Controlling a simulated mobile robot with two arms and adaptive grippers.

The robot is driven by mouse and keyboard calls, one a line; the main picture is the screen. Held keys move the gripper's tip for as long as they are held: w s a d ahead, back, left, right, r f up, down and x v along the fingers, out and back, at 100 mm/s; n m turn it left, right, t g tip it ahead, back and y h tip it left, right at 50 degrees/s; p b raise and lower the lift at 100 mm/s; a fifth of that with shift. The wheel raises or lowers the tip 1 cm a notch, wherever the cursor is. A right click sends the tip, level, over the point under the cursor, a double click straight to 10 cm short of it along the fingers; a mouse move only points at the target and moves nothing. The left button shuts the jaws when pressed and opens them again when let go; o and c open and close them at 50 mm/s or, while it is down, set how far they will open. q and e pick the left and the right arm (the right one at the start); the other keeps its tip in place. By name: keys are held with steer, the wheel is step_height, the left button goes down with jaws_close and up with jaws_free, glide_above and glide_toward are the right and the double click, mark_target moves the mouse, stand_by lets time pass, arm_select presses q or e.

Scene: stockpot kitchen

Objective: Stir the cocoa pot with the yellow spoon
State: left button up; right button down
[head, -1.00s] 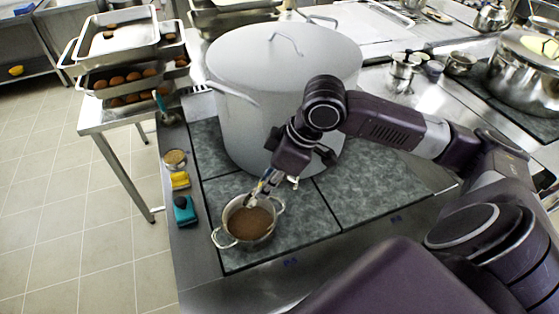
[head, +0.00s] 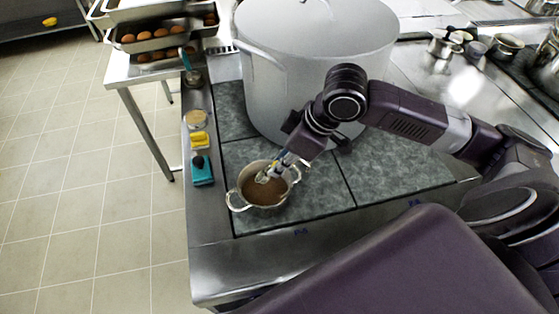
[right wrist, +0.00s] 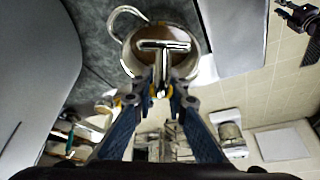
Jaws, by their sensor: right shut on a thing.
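The cocoa pot (head: 238,201), a small metal pot with two loop handles and brown liquid, stands on the dark stove plate near its front left corner. It also shows at the top of the right wrist view (right wrist: 130,55). My right gripper (head: 271,174) reaches down into the pot's opening from the upper right. It is shut on a thin piece, apparently the yellow spoon, mostly hidden between the fingers; small yellow parts and a shiny metal T-shape show in the right wrist view. A dark gripper, apparently my left (right wrist: 301,19), shows small at that view's upper right; its jaw state is unclear.
A large grey stockpot (head: 300,75) stands close behind the right gripper. A yellow sponge (head: 199,139), a teal block (head: 202,170) and a small round jar (head: 196,119) line the counter's left edge. Trays of brown rolls (head: 150,38) stand at the back left. Floor lies left.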

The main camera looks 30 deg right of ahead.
step_height(320, 180, down, 7)
steer(key=b, duration=0.2)
steer(key=shift+b, duration=0.4)
stand_by(0.4)
